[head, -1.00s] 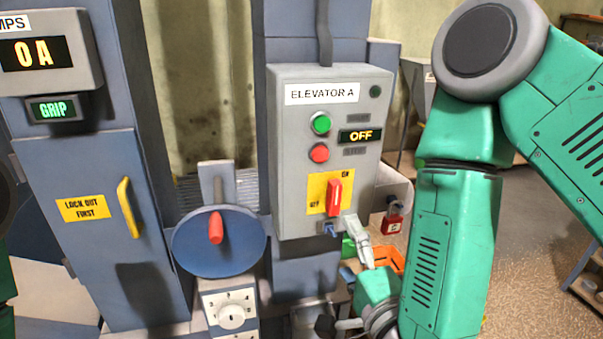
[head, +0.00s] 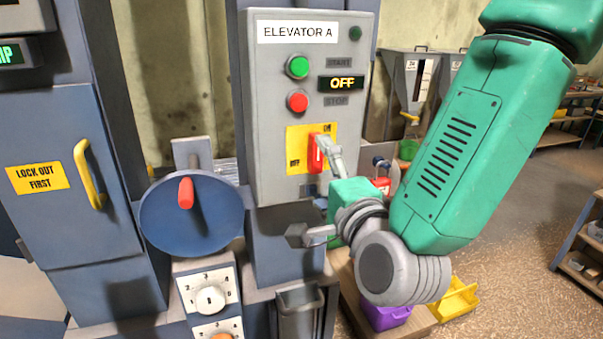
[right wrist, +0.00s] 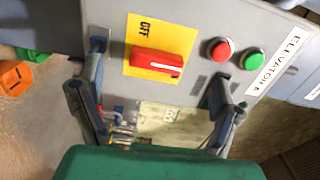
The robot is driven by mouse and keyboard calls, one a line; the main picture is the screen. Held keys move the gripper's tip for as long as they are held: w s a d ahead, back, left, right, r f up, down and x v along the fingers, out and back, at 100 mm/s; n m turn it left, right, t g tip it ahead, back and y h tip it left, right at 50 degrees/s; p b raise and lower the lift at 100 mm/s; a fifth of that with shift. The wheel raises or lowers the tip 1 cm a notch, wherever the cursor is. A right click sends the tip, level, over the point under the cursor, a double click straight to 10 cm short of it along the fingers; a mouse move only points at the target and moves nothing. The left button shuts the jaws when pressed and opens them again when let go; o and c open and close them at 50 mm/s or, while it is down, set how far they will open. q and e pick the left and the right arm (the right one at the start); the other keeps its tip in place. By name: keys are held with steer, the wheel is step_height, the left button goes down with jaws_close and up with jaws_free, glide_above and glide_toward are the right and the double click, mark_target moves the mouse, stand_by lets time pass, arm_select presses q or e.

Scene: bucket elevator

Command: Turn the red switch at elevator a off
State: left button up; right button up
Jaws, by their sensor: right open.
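The red switch (head: 315,155) sits on a yellow plate (head: 297,150) low on the grey elevator A box (head: 262,110). Its handle stands upright, towards the ON mark at the top; OFF is at the left. My right gripper (head: 328,150) is at the switch from the right and covers part of it in the head view. In the right wrist view, the open fingers (right wrist: 158,66) lie either side of the red switch (right wrist: 157,62), with visible gaps; contact is not seen. The box display (head: 341,83) reads OFF. My left gripper is not in view.
Green (head: 297,67) and red (head: 297,102) buttons sit above the switch. A red padlock (head: 381,184) hangs right of the box, near my right arm. A blue disc with a red handle (head: 186,193) stands at the left. Bins (head: 455,298) lie below right.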

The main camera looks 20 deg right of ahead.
mark_target(319, 158)
steer(key=w+d+p, duration=0.1)
steer(key=w+d, duration=0.3)
steer(key=w, duration=0.3)
steer(key=a, duration=0.2)
steer(key=w+a, duration=0.1)
steer(key=a, duration=0.1)
steer(key=shift+w+a, duration=0.1)
steer(key=shift+a, duration=0.15)
steer(key=shift+d, duration=0.3)
steer(key=shift+c, duration=0.4)
steer(key=shift+d+f, duration=0.15)
steer(key=shift+d, duration=0.9)
steer(key=c, duration=1)
steer(key=shift+d, duration=0.25)
steer(key=shift+c, duration=0.2)
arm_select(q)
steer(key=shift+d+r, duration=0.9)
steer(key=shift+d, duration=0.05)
arm_select(e)
steer(key=shift+a, duration=0.45)
